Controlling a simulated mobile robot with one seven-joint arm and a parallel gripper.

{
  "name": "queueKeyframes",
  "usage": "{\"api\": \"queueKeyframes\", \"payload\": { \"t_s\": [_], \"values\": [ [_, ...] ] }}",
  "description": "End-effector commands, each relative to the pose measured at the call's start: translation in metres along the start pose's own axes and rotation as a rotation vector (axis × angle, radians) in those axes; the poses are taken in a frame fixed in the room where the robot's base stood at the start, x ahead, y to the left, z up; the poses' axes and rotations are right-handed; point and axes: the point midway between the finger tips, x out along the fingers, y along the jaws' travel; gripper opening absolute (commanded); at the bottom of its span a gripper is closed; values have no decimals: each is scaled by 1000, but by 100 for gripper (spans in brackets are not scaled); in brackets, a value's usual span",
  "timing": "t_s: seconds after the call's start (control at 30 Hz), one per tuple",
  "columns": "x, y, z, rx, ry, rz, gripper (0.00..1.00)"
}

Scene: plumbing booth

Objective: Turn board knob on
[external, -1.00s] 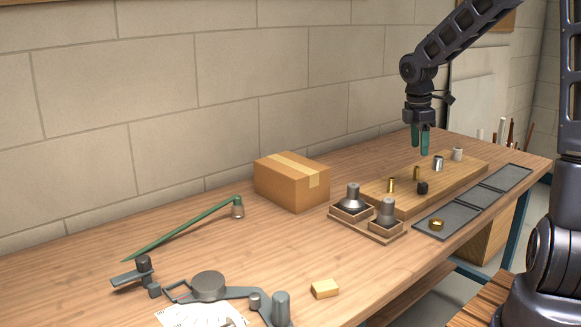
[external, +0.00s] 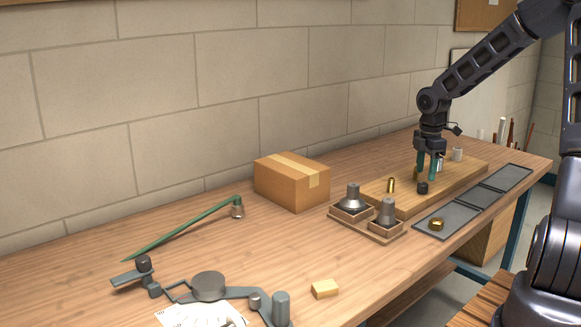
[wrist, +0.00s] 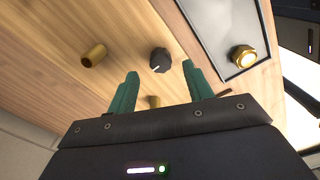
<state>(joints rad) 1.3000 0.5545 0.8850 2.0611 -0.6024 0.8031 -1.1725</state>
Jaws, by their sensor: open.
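The board knob is a small black knob (external: 422,188) on the wooden board (external: 385,198), near its front edge. It also shows in the wrist view as a black knob (wrist: 160,60) with a white pointer mark, standing past the fingertips and roughly between their lines. My gripper (external: 428,178) has green fingers and is low over the board, close to the knob. In the wrist view my gripper (wrist: 160,72) is open with nothing between its fingertips. Whether a finger touches the knob cannot be told.
A brass cylinder (external: 391,185) stands on the board left of the knob, with another brass piece (wrist: 153,101) between the finger bases. Grey trays (external: 450,221), one holding a brass ring (external: 436,224), lie along the front. Metal fittings in wooden boxes (external: 386,211) stand at the left.

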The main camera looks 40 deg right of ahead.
Motion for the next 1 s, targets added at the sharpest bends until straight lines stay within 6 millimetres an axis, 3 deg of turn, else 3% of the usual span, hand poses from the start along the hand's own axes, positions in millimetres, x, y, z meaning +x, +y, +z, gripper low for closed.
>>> {"api": "queueKeyframes", "payload": {
  "t_s": [0.1, 0.3, 0.67, 0.7, 0.9, 1.0],
  "values": [
    [18, 0, -1, -1, 2, -2, 51],
    [36, 0, 0, 0, 1, -1, 51],
    [41, 0, 0, 1, 0, 0, 51],
    [41, 0, 0, 1, 0, 0, 49],
    [41, 0, 0, 1, 0, 0, 10],
    [41, 0, 0, 1, 0, 0, 6]
  ]
}}
